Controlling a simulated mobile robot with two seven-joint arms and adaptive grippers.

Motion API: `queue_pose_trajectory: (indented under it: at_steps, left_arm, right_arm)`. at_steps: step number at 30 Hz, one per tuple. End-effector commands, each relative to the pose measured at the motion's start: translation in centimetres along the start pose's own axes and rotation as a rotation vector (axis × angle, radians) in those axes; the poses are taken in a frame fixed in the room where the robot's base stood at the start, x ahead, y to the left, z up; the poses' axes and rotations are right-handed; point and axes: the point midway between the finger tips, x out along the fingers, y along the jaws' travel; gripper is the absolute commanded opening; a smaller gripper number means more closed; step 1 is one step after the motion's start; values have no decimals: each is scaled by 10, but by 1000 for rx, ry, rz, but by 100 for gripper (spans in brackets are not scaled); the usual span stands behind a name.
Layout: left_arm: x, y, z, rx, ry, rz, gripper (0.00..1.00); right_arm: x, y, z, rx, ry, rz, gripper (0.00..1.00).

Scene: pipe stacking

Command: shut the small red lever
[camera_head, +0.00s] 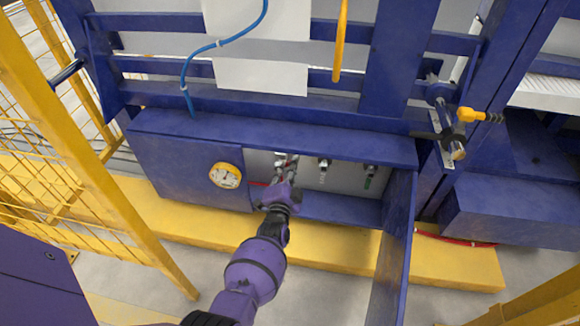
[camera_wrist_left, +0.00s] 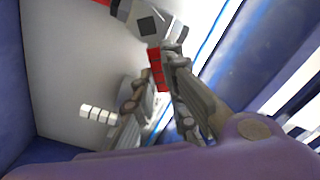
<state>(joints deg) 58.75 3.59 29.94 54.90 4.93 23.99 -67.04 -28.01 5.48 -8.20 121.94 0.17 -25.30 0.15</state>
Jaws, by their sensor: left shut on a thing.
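The small red lever (camera_wrist_left: 160,75) shows in the left wrist view, hanging below a grey metal valve body (camera_wrist_left: 142,22). My left gripper (camera_head: 285,160) reaches into the open blue box from the front. In the left wrist view its fingers (camera_wrist_left: 163,78) are closed around the red lever. In the head view the fingers and wrist hide the lever. My right gripper is in neither view.
Two more valves (camera_head: 323,165) (camera_head: 370,172) sit right of my gripper. A yellow fence (camera_head: 70,130) stands at left.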

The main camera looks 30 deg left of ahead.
Motion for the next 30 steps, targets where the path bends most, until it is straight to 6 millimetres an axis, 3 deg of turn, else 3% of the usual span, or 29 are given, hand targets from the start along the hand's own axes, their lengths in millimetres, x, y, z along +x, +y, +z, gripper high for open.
queue_pose_trajectory:
  at_steps: [15, 30]
  left_arm:
    - [-1, 28, 7, 442, -1, 3, 0]
    - [-1, 34, 11, 618, -1, 3, 0]
  right_arm:
    - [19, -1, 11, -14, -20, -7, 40]
    - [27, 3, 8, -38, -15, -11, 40]
